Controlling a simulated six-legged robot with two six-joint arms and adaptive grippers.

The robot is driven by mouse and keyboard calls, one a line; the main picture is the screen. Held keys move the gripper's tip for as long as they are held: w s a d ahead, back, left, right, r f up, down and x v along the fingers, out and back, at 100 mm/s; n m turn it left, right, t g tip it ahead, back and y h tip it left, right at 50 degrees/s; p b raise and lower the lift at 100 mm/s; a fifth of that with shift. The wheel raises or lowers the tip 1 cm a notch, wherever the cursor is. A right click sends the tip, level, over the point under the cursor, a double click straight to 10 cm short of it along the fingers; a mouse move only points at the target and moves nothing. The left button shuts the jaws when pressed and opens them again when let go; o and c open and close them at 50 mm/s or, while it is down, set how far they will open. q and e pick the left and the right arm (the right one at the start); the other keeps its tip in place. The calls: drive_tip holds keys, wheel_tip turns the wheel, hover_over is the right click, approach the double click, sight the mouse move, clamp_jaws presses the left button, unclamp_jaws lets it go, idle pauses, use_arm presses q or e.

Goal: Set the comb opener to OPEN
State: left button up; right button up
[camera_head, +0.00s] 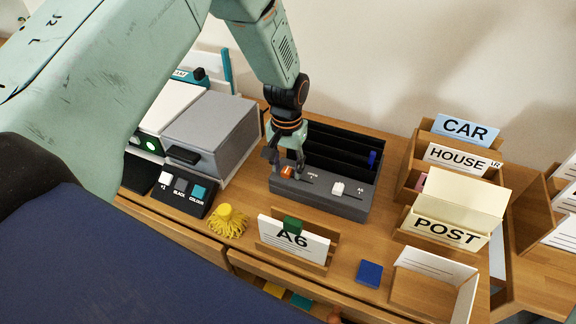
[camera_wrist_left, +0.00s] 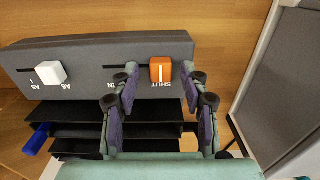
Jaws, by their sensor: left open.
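The comb opener (camera_head: 325,193) is a grey box with black slotted racks behind it. Its orange slider knob (camera_head: 287,172) sits at one end of its slot, beside the word SHUT in the wrist view (camera_wrist_left: 161,70). The slot runs from the knob toward a partly hidden label in the wrist view; the head view shows what looks like OPEN there. My left gripper (camera_head: 286,163) is open, with one finger on each side of the orange knob. In the wrist view its fingertips (camera_wrist_left: 163,78) straddle the knob; I cannot tell if they touch it. My right gripper is not in view.
A white slider knob (camera_head: 338,188) with A5 labels sits on the same box. A grey machine (camera_head: 210,130) stands to the left. A yellow tassel (camera_head: 227,220), an A6 card holder (camera_head: 292,242) and a blue block (camera_head: 369,273) lie in front. Labelled card boxes (camera_head: 445,232) stand right.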

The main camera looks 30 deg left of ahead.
use_arm(q)
drive_tip(key=shift+f, duration=0.2)
drive_tip(key=shift+s+a, duration=0.1)
drive_tip(key=shift+a, duration=0.05)
drive_tip(key=c, duration=0.5)
clamp_jaws()
